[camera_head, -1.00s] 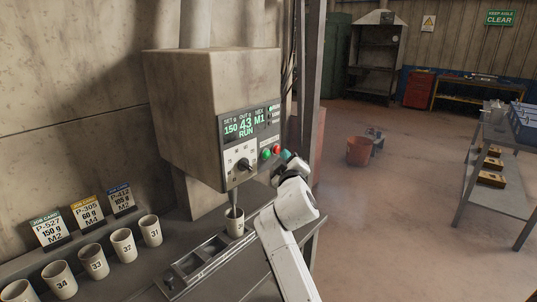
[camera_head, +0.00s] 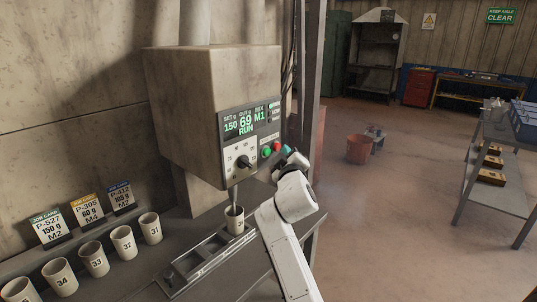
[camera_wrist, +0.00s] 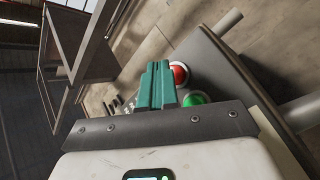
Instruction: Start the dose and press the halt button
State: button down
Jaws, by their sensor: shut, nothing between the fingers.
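The dosing machine (camera_head: 190,95) hangs on the wall at centre left. Its display (camera_head: 247,122) reads set 150, out 69, M1 and RUN. A dial (camera_head: 243,162) sits below it. The green button (camera_head: 267,153) and the red button (camera_head: 277,147) sit right of the dial; in the wrist view the red button (camera_wrist: 180,75) and green button (camera_wrist: 195,98) show beside my fingers. A cup (camera_head: 234,222) stands under the nozzle (camera_head: 233,196). My gripper (camera_wrist: 158,84) is shut and empty, its teal fingertips close to the red button; I cannot tell whether they touch it.
Several numbered cups (camera_head: 123,243) stand in a row at left, before job cards (camera_head: 49,228) for 150 g M2, 60 g M4 and 105 g M2. A slotted rail (camera_head: 200,262) lies on the bench. The floor at right is open around an orange bucket (camera_head: 358,150).

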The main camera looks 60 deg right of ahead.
jog(key=shift+w+d, duration=0.1)
jog(key=shift+w, duration=0.35)
dwell(0.6)
jog(key=shift+s, duration=0.1)
jog(key=shift+s+a, duration=0.2)
jog(key=shift+s, duration=0.55)
jog(key=shift+p, duration=0.3)
jog(key=shift+s+a+p, duration=0.2)
jog(key=shift+s+p, duration=0.25)
jog(key=shift+s, duration=0.35)
jog(key=shift+s+a+p, duration=0.2)
jog(key=shift+s+p, duration=0.2)
jog(key=shift+s, duration=0.45)
jog(key=shift+s+a+p, duration=0.2)
jog(key=shift+s+p, duration=0.25)
jog(key=shift+s, duration=0.35)
